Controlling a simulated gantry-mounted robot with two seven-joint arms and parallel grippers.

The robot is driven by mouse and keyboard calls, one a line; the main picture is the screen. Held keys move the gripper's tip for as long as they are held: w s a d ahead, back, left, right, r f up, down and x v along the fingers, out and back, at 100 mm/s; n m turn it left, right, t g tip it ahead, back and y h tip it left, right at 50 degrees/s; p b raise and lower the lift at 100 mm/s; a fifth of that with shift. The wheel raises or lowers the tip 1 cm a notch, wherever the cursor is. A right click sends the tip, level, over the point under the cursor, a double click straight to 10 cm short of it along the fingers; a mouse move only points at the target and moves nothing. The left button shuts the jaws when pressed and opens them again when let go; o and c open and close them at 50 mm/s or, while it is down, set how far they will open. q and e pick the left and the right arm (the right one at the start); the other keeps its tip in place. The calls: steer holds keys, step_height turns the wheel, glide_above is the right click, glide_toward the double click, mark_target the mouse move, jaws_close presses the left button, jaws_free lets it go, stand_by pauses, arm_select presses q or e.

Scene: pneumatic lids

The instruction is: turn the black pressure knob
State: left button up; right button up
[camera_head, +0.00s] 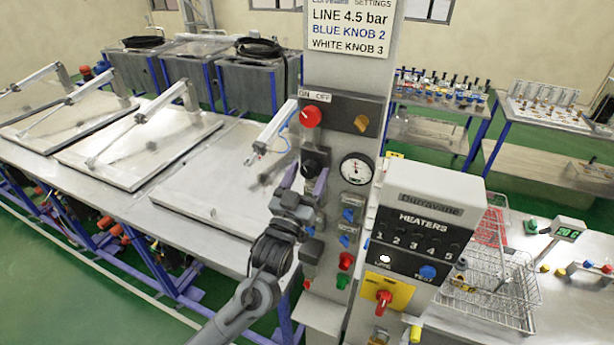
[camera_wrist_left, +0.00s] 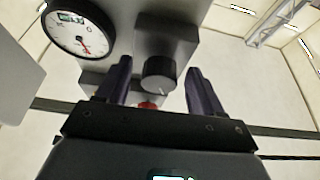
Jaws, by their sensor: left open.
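The black pressure knob (camera_head: 309,168) sits on the grey post, left of the round gauge (camera_head: 356,170). In the left wrist view the knob (camera_wrist_left: 159,74) is a short round cylinder with a pale mark on its face. My left gripper (camera_head: 305,183) is open, its two dark fingers on either side of the knob. In the wrist view gaps show between the knob and both fingers, so it is not clamped. Part of the knob is hidden behind the fingers in the head view. My right gripper is not in view.
A red knob (camera_head: 310,116) and an orange knob (camera_head: 361,123) sit above on the post. Blue, green and red controls sit below the gauge. The heaters box (camera_head: 428,218) stands close on the right. Flat metal lids (camera_head: 138,140) lie on the left bench.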

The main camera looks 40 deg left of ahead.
arm_select(q)
steer(key=shift+s+f, duration=0.1)
steer(key=shift+s+d+f, duration=0.15)
steer(key=shift+s+f, duration=0.05)
steer(key=shift+s, duration=0.05)
steer(key=b+v, duration=0.4)
steer(key=v, duration=0.6)
